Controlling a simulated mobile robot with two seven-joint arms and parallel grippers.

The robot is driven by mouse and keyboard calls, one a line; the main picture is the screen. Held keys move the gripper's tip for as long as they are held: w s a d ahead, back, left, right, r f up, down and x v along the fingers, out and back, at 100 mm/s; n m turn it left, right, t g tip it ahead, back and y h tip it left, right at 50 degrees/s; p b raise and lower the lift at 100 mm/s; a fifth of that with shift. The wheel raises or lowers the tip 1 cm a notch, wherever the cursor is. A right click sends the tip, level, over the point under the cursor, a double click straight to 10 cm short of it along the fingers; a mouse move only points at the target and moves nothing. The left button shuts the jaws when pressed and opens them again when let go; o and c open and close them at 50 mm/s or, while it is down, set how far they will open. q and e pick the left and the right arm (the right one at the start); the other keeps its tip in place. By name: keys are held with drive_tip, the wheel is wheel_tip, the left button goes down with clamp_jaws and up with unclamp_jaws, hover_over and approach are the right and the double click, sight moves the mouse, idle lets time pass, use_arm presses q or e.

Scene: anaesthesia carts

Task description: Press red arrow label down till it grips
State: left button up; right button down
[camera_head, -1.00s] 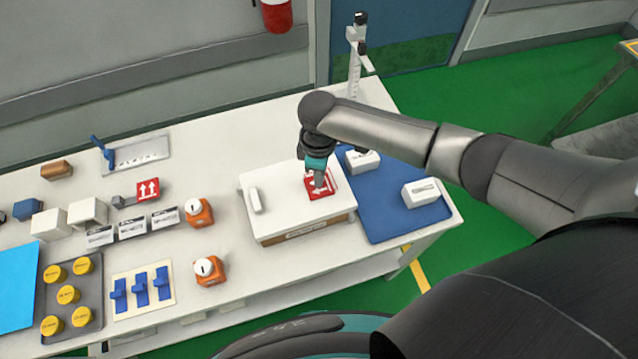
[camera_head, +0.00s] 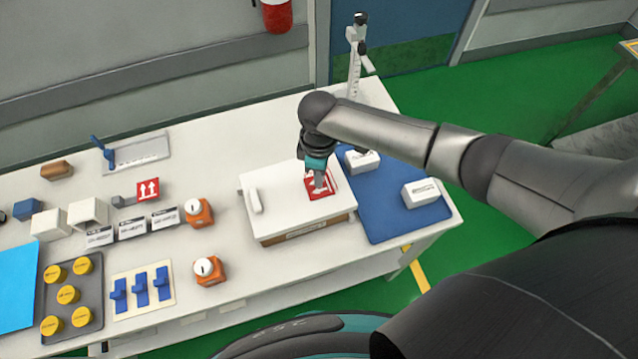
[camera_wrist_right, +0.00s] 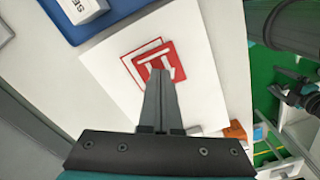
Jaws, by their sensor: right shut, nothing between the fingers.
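The red arrow label (camera_head: 312,190) with white arrows lies on top of the white box (camera_head: 284,212). In the right wrist view the label (camera_wrist_right: 150,66) sits over a red-outlined square (camera_wrist_right: 130,62) and looks slightly turned and offset from it. My right gripper (camera_head: 320,184) is shut and empty, pointing down with its tips at the label. In the right wrist view the fingertips (camera_wrist_right: 160,74) overlap the label's lower edge; whether they touch it I cannot tell. The fingers hide part of the label. My left gripper is not in view.
A white handle (camera_head: 254,200) stands on the box's left part. A blue mat (camera_head: 385,205) with two small white boxes lies to the right. Orange blocks (camera_head: 208,272), another red arrow label (camera_head: 148,190) and a tray of yellow caps (camera_head: 92,300) are to the left.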

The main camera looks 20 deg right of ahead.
drive_tip(key=shift+f+b, duration=0.35)
drive_tip(key=shift+f, duration=0.25)
idle(0.7)
idle(0.6)
wheel_tip(320, 180, up, 7)
drive_tip(key=p, duration=0.8)
drive_tip(key=shift+r, duration=0.1)
wheel_tip(320, 180, up, 15)
drive_tip(key=shift+p, duration=0.3)
idle(0.4)
